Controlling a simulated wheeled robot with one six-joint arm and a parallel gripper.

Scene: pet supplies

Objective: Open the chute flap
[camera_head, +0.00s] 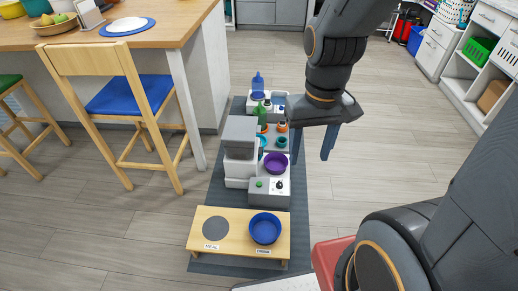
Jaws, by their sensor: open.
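A white and grey dispenser (240,150) stands on a dark mat (222,187) on the floor, near the picture's middle. A grey box-shaped part sits at its top. I cannot pick out the chute flap for certain at this size. A purple bowl (276,163) stands just right of the dispenser. My gripper (312,155) hangs to the right of the dispenser, pointing down. Its two blue fingers are apart with nothing between them. The left finger overlaps the edge of the mat area in the picture.
A grey box with a green button and a knob (270,192) stands in front of the bowl. A wooden stand (212,248) holds a blue bowl (265,228) nearer me. Bottles (258,84) stand behind.

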